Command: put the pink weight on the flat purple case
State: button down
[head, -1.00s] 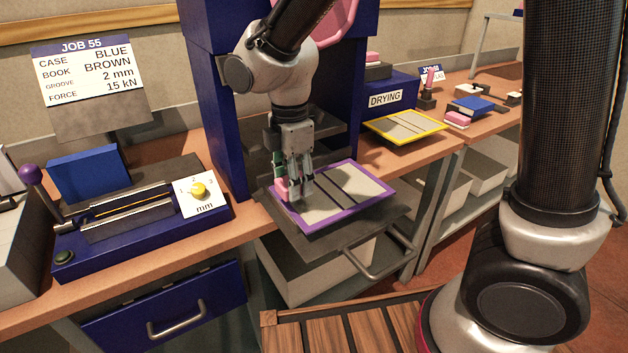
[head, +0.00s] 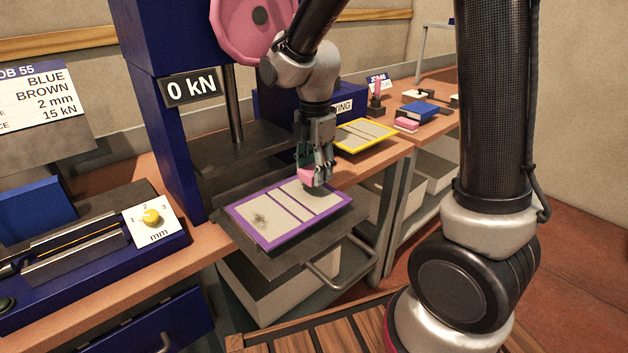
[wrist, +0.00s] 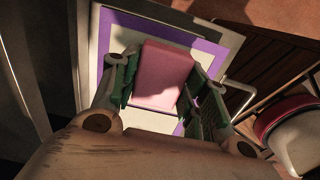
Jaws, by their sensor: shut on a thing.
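The flat purple case (head: 262,222) lies open on the dark plate in front of the press, with pale panels and a purple border. It also shows below my gripper in the wrist view (wrist: 210,48). My gripper (head: 316,180) is shut on the pink weight (head: 306,176), over the right-hand end of the case. In the wrist view the pink weight (wrist: 164,75) is a block between the green finger pads. I cannot tell whether its underside touches the case.
The dark press plate (head: 300,239) sticks out with a handle (head: 345,266) at its front. The blue press column (head: 168,145) stands left of the case. A pink block (head: 406,125) and blue book (head: 420,111) are farther off.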

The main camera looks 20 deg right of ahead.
jog(key=shift+a+f, duration=0.1)
jog(key=shift+f, duration=1.55)
jog(key=c, duration=0.8)
grip_release()
jog(key=shift+f, duration=0.15)
jog(key=shift+o, duration=0.2)
